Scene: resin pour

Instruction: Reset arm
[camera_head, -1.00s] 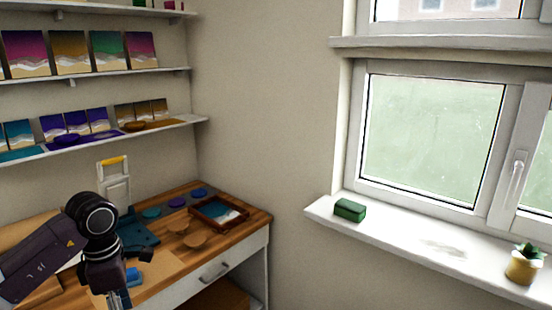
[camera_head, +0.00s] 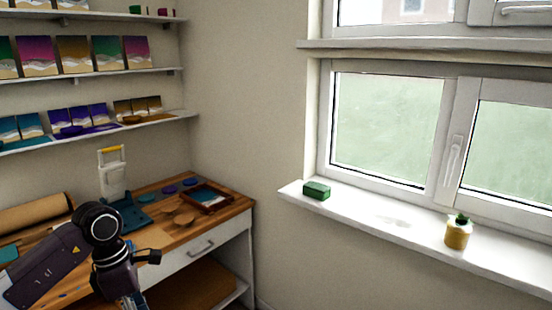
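My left arm comes in from the lower left in the head view, over the front of the wooden workbench (camera_head: 224,211). My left gripper (camera_head: 142,299) points down at the bottom edge of the picture. Its fingertips are dark and partly cut off, so I cannot tell whether it is open or shut. My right arm and gripper are not in view.
On the bench are a framed picture tray (camera_head: 209,197), coloured discs (camera_head: 169,189) and a white tool with a yellow handle (camera_head: 112,172). Shelves with small paintings (camera_head: 73,54) hang above. A green block (camera_head: 316,190) and a potted plant (camera_head: 458,232) stand on the windowsill (camera_head: 350,215).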

